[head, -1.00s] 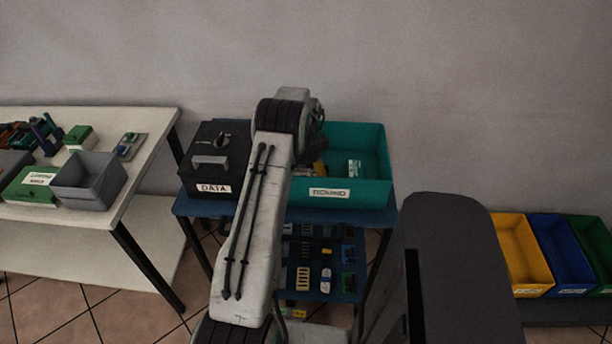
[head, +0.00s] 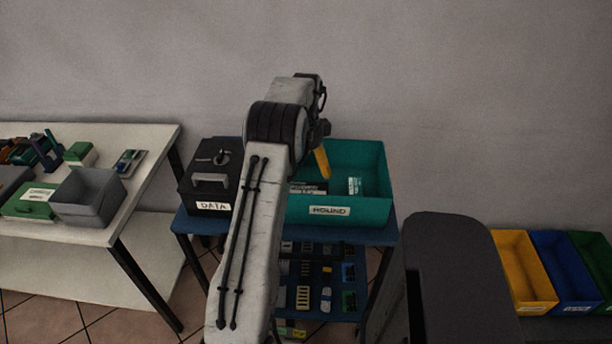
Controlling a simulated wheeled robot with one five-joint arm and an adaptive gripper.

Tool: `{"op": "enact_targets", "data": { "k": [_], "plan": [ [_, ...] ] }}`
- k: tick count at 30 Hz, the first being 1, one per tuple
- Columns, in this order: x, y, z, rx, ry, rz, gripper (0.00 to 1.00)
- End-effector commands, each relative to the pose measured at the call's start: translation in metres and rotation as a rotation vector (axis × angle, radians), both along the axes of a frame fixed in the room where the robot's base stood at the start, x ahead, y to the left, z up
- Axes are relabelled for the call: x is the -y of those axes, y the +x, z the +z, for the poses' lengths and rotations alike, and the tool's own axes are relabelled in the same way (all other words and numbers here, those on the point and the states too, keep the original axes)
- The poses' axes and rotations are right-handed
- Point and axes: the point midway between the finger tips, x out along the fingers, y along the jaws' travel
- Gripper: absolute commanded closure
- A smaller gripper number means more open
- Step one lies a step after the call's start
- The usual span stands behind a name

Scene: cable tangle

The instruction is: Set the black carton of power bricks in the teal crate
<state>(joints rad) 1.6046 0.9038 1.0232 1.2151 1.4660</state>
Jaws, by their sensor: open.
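The teal crate (head: 374,207), labelled ROUND, stands on the right of the blue shelf unit's top. Inside it, at the left, lies a dark flat box (head: 308,188) with pale print, which looks like the black carton of power bricks; my arm hides part of it. My gripper (head: 322,164) shows only as a yellow finger over the crate, just above and right of the dark box. It is open, and I see nothing held in it. The rest of the gripper is behind my arm.
A small pale-and-green item (head: 355,186) lies in the crate's right part. A black lidded box (head: 211,180) labelled DATA stands left of the crate. A white table (head: 140,170) with a grey bin (head: 88,197) is at left; yellow (head: 522,272) and blue bins are at right.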

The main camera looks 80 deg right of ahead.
Motion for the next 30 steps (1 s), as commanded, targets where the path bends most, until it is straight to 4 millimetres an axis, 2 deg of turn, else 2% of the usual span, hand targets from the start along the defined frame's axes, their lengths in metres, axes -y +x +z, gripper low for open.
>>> {"op": "enact_targets", "data": {
  "k": [4, 13, 17, 20, 23, 26, 27, 29, 30],
  "plan": [
    [0.0, 0.0, 0.009, 0.0, -0.002, 0.0, 0.0],
    [0.0, 0.0, 0.012, 0.0, -0.001, 0.001, 0.0],
    [-0.003, 0.016, 0.019, 0.0, -0.007, 0.049, 0.0],
    [-0.013, 0.051, 0.036, 0.0, -0.021, 0.17, 0.0],
    [-0.036, 0.105, 0.062, -0.001, -0.044, 0.373, 0.0],
    [-0.077, 0.167, 0.092, 0.0, -0.073, 0.635, 0.0],
    [-0.098, 0.19, 0.103, -0.001, -0.085, 0.747, 0.0],
    [-0.131, 0.22, 0.118, 0.0, -0.106, 0.914, 0.0],
    [-0.155, 0.237, 0.127, 0.0, -0.118, 1.024, 0.0]
  ]
}}
